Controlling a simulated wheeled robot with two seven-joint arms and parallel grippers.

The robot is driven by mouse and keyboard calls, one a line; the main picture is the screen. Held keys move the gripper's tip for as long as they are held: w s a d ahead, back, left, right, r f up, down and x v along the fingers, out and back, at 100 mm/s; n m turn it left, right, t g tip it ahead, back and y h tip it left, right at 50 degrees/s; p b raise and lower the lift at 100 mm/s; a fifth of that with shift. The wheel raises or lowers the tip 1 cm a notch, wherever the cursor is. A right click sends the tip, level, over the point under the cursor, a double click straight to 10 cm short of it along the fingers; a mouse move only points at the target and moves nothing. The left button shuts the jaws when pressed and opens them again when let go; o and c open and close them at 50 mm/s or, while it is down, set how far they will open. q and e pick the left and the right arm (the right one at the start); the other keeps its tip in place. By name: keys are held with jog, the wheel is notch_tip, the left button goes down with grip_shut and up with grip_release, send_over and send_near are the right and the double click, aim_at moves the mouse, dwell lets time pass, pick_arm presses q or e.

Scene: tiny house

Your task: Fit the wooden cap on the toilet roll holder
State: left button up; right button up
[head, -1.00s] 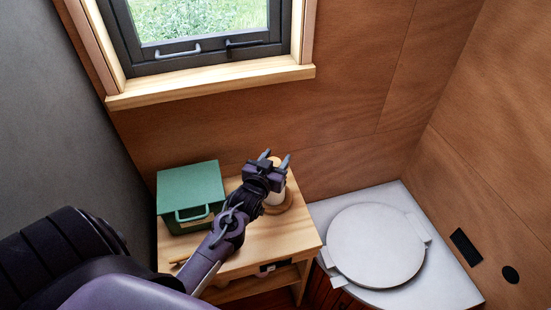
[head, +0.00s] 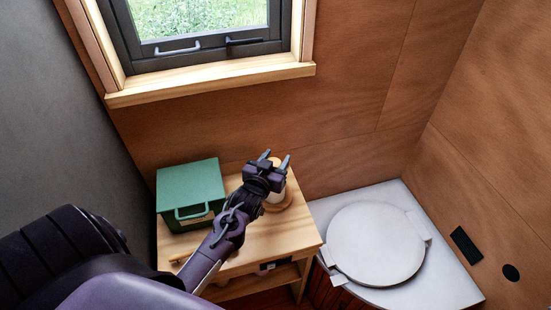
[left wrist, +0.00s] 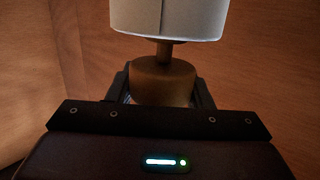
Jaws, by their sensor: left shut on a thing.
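The toilet roll holder stands on the wooden table, with its round wooden base (head: 284,203) and white roll (head: 280,196) partly hidden by my left gripper (head: 275,158). The roll (left wrist: 168,18) shows large at the top of the left wrist view. The wooden cap (left wrist: 163,80) sits between the fingers of my left gripper (left wrist: 163,90), which is shut on it. A thin dark stem (left wrist: 164,52) shows between cap and roll. I cannot tell whether this stem belongs to the cap or the holder, or whether the cap is seated. My right gripper is not in view.
A green box with a handle (head: 190,190) stands on the table (head: 285,242), left of the holder. A white toilet with a closed round lid (head: 375,245) is to the right. The wooden wall (head: 340,130) and window sill (head: 210,83) are behind.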

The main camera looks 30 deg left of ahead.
pick_arm(q)
jog(key=shift+f+b, duration=0.5)
jog(key=shift+f, duration=0.35)
jog(key=o, duration=1)
jog(key=shift+o, duration=0.2)
jog(key=b+v, duration=0.1)
jog(key=v, duration=0.6)
jog(key=shift+s+b, duration=0.35)
jog(key=shift+b, duration=0.05)
jog(key=shift+d, duration=0.1)
